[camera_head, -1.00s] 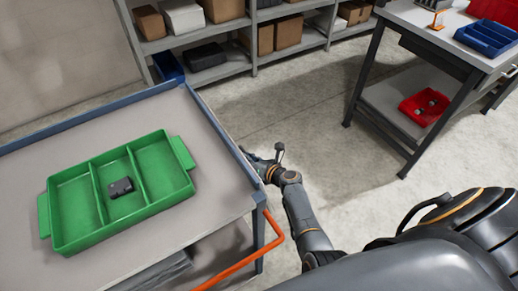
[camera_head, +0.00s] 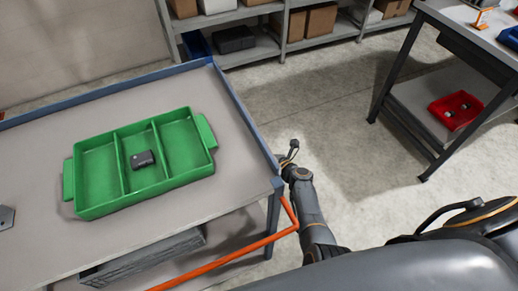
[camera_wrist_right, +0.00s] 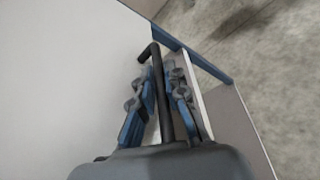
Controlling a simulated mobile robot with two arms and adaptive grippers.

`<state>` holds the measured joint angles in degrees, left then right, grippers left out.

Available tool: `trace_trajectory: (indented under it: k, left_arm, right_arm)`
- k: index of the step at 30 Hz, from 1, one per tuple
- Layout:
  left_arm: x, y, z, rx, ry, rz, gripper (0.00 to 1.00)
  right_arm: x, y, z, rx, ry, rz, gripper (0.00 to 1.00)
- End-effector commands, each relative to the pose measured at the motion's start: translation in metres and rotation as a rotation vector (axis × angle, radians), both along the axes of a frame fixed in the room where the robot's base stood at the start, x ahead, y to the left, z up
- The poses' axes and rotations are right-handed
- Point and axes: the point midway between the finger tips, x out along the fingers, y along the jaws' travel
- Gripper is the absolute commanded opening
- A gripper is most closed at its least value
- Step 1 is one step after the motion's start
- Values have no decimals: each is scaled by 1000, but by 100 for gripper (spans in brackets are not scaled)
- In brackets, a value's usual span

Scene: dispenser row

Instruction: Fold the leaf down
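The grey cart top (camera_head: 235,135) has a blue rim and fills the left of the head view. My right gripper (camera_head: 286,160) is just outside its right edge. In the right wrist view, its blue fingers (camera_wrist_right: 162,82) lie close on either side of a black bent rod (camera_wrist_right: 151,53). I cannot tell whether they touch it. A large pale surface (camera_wrist_right: 65,75) lies to the left there, and a grey panel (camera_wrist_right: 232,122) with a blue strip to the right. I cannot tell which panel is the leaf. My left gripper is not in view.
A green three-part tray (camera_head: 95,180) with a small dark block (camera_head: 143,160) in its middle compartment stands on the cart. An orange handle (camera_head: 235,258) runs along the near side. A table (camera_head: 450,28) holding a red bin (camera_head: 455,110) stands right. Open floor lies between.

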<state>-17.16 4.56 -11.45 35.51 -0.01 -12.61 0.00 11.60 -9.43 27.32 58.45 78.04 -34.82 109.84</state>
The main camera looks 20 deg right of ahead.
Motion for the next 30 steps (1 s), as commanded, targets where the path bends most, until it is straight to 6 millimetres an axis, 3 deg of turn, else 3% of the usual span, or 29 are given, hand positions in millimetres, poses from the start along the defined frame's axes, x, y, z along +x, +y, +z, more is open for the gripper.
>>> trace_trajectory:
  k: [13,30]
  left_arm:
    - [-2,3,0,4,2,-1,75]
    - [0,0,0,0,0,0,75]
  right_arm:
    - [-5,0,1,0,1,4,20]
    - [-65,-18,21,0,1,4,20]
